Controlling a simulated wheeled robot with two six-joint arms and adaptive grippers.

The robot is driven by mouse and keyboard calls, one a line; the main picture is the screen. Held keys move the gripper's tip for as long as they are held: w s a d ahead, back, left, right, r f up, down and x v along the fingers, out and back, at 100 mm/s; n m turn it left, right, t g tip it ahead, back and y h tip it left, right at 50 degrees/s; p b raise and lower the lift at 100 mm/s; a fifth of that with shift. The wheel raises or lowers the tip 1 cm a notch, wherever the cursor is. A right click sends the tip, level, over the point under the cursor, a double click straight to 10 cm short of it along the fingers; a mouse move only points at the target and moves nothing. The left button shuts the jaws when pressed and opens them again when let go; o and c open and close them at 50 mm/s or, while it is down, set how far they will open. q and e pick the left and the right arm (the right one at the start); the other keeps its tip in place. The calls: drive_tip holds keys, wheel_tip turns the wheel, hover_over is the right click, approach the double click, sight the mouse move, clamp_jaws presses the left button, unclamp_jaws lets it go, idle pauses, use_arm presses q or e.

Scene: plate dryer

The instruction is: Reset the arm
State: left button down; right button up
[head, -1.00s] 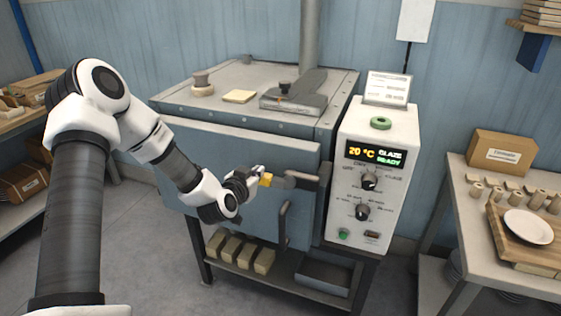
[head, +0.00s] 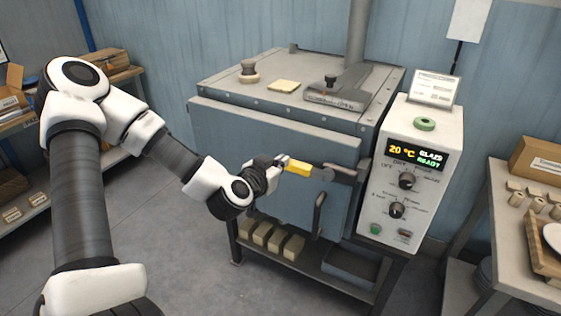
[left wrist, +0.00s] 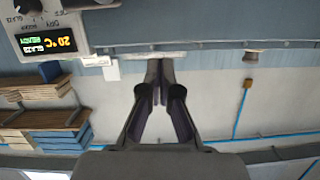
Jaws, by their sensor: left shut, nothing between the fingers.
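My left arm comes in from the left in the head view. Its gripper (head: 281,161) is in front of the grey kiln's door (head: 265,150), close to the near end of the yellow-sleeved latch handle (head: 299,168). It is shut and empty. In the left wrist view the fingers (left wrist: 158,70) meet at their tips with nothing between them; that view appears upside down. The kiln door looks closed, with the latch bar lying across its right side. The control box (head: 415,170) reads 20 °C, GLAZE, READY. My right gripper is not in view.
Several pale blocks (head: 278,240) sit on the shelf under the kiln. A table (head: 497,210) with a wooden tray stands at the right. Open floor lies at the lower left.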

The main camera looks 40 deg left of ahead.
use_arm(q)
drive_tip(key=shift+w+a+f, duration=0.1)
drive_tip(key=shift+w+f, duration=0.05)
drive_tip(key=shift+w, duration=0.05)
drive_tip(key=s+d+f+m+g+h, duration=0.1)
drive_tip(key=s+d+f+m+g, duration=0.2)
drive_tip(key=f, duration=0.5)
drive_tip(key=s+d+f+m+g+h, duration=0.1)
drive_tip(key=s+d+f+m+g, duration=0.15)
drive_tip(key=d+f, duration=0.4)
drive_tip(key=s+d+f+m+g+h, duration=0.1)
drive_tip(key=s+d+f+m+g, duration=0.2)
drive_tip(key=f, duration=0.7)
drive_tip(key=s+d+f+n+g, duration=0.3)
drive_tip(key=s+f, duration=0.1)
drive_tip(key=s, duration=0.5)
drive_tip(key=s+d+f+n+g+b, duration=0.1)
drive_tip(key=s+d+f+n+g, duration=0.2)
drive_tip(key=s, duration=0.6)
wheel_tip(320, 180, down, 2)
drive_tip(key=shift+f+n+h, duration=0.1)
drive_tip(key=shift+n+h, duration=0.3)
drive_tip(key=shift+n, duration=0.15)
